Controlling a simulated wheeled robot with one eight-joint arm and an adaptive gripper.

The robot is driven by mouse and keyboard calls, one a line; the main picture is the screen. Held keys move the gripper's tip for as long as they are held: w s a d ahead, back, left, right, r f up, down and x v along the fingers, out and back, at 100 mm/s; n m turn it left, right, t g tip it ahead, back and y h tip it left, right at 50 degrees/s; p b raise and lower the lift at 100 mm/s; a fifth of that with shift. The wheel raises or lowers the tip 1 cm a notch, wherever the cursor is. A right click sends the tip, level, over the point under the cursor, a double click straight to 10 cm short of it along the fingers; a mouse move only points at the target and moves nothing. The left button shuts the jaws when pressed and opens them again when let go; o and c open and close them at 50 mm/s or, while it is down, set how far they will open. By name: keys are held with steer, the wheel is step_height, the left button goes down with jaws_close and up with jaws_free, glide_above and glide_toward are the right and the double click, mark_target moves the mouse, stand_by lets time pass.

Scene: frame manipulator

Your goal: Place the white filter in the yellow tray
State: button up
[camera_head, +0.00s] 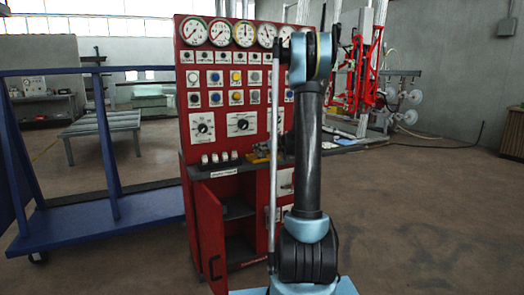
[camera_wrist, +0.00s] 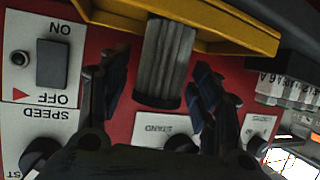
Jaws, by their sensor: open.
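A pale grey, ribbed cylinder with a dark end cap (camera_wrist: 166,55), which looks like the filter, shows at the top middle of the wrist view. My gripper (camera_wrist: 160,82) is open, with one dark finger on each side of this cylinder and visible gaps between. The yellow tray (camera_wrist: 232,36) crosses the top of the wrist view. The cylinder overlaps its edge, and I cannot tell whether it rests inside. In the head view the yellow tray (camera_head: 260,158) is a small patch on the panel's ledge, partly hidden by my arm. The filter cannot be made out there.
The red control panel (camera_head: 198,98) carries gauges, knobs and buttons. White breaker-like blocks (camera_head: 220,159) stand left of the tray, also in the wrist view (camera_wrist: 289,90). A cabinet door (camera_head: 209,238) hangs open below. A blue frame cart (camera_head: 95,222) stands left. The floor at right is clear.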

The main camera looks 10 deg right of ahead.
steer(key=shift+r, duration=0.1)
steer(key=v, duration=1.2)
steer(key=s+a+f+m+g+h, duration=0.1)
steer(key=s+a+g, duration=0.15)
steer(key=s, duration=0.55)
steer(key=s+a+f+g, duration=0.15)
steer(key=s+a, duration=0.25)
steer(key=s, duration=0.4)
steer(key=s+a+f+m+g+h, duration=0.15)
steer(key=s+a, duration=0.25)
steer(key=s, duration=0.4)
steer(key=s+d+f+m+g+h, duration=0.2)
steer(key=s+f, duration=0.3)
steer(key=s, duration=0.6)
steer(key=s+d+f+m+g+h, duration=0.1)
steer(key=s+f, duration=0.5)
steer(key=s, duration=0.6)
steer(key=shift+s+d+m+g+h, duration=0.2)
steer(key=shift+d+m+g+h, duration=0.25)
steer(key=shift+h, duration=0.5)
steer(key=shift+d+f, duration=0.1)
